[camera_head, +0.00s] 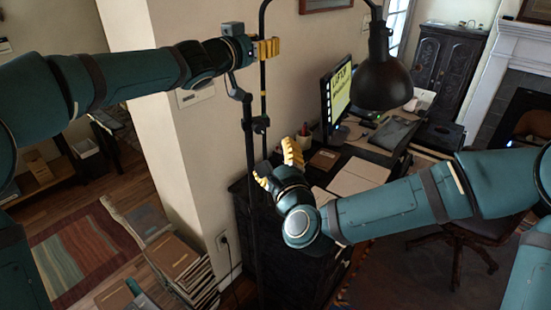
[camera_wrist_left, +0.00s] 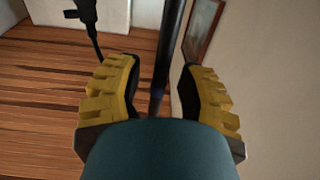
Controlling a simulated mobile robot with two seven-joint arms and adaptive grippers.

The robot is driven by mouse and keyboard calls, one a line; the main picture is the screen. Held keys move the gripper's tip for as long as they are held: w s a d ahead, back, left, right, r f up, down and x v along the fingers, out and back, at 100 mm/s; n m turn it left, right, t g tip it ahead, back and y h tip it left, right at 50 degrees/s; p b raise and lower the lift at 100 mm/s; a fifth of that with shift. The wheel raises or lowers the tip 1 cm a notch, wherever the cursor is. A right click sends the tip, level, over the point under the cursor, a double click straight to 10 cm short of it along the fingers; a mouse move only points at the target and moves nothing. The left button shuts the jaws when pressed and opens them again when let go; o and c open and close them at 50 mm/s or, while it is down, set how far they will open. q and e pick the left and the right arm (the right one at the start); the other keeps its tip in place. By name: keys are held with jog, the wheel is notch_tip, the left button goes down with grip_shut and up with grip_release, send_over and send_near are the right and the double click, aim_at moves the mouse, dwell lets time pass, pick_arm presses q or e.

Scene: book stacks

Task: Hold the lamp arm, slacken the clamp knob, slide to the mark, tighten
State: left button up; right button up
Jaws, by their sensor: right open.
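The black floor lamp has an upright pole (camera_head: 263,95) and a bell-shaped shade (camera_head: 383,75) hanging at the upper right. A small dark clamp (camera_head: 261,123) sits on the pole below my left gripper; its knob is too small to make out. My left gripper (camera_head: 268,48) is at the upper pole. In the left wrist view its fingers (camera_wrist_left: 162,92) stand apart, with the pole (camera_wrist_left: 168,55) between them and gaps on both sides. My right gripper (camera_head: 278,160) is open and empty, lower down, beside the pole and below the clamp. I cannot see a mark.
A dark desk holds a monitor (camera_head: 337,98), an open book (camera_head: 358,176) and a pen cup (camera_head: 304,138) behind my right gripper. A wall corner (camera_head: 185,150) stands left of the pole. Stacked books (camera_head: 178,262) lie on the floor at lower left, near a striped rug (camera_head: 80,255).

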pick_arm(q)
jog(key=shift+f, duration=0.1)
